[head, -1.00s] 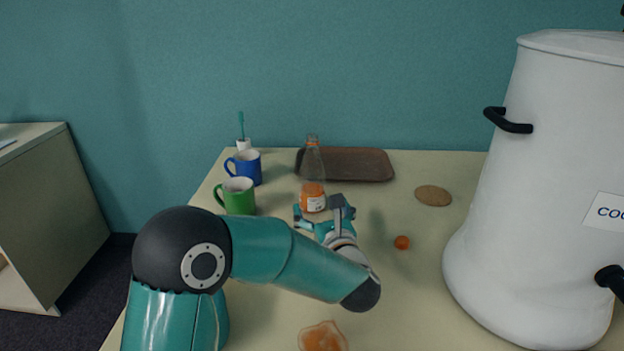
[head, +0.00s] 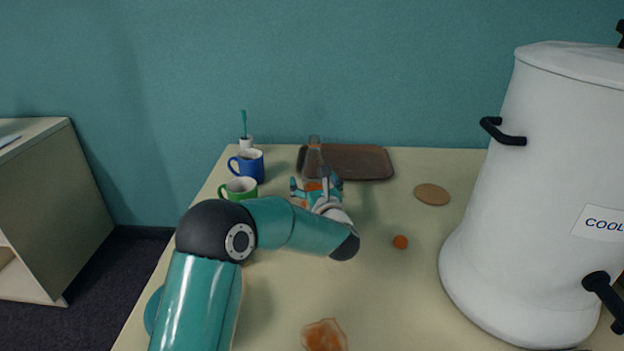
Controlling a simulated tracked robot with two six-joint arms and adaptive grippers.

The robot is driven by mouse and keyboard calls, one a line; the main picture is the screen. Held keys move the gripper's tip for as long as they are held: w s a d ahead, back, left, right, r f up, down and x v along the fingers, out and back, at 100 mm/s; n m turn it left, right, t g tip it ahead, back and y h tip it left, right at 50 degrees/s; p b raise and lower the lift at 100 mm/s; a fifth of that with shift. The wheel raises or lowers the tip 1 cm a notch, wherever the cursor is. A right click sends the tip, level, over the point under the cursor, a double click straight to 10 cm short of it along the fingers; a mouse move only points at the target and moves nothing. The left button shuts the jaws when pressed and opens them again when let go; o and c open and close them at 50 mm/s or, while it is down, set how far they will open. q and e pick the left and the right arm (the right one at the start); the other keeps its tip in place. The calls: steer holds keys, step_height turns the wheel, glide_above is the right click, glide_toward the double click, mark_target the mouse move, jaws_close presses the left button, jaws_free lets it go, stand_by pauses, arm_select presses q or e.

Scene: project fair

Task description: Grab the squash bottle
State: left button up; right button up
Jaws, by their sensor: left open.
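The squash bottle (head: 314,160) is clear with an orange lower part and stands upright on the table, in front of the brown tray. My left gripper (head: 315,187) is open at the bottle, with its fingers at either side of the lower part as seen from here. The gripper hides most of the orange part and the label. I cannot tell whether the fingers touch the bottle. My right gripper is not in view.
A green mug (head: 240,188) and a blue mug (head: 248,167) stand left of the bottle. A brown tray (head: 365,162) lies behind it. A white cooler (head: 545,190) fills the right. A cork disc (head: 432,194), an orange ball (head: 400,242) and an orange-brown patch (head: 324,336) lie on the table (head: 390,300).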

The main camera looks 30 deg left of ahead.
arm_select(q)
steer(key=c, duration=1.2)
steer(key=shift+c, duration=0.9)
steer(key=shift+r, duration=0.25)
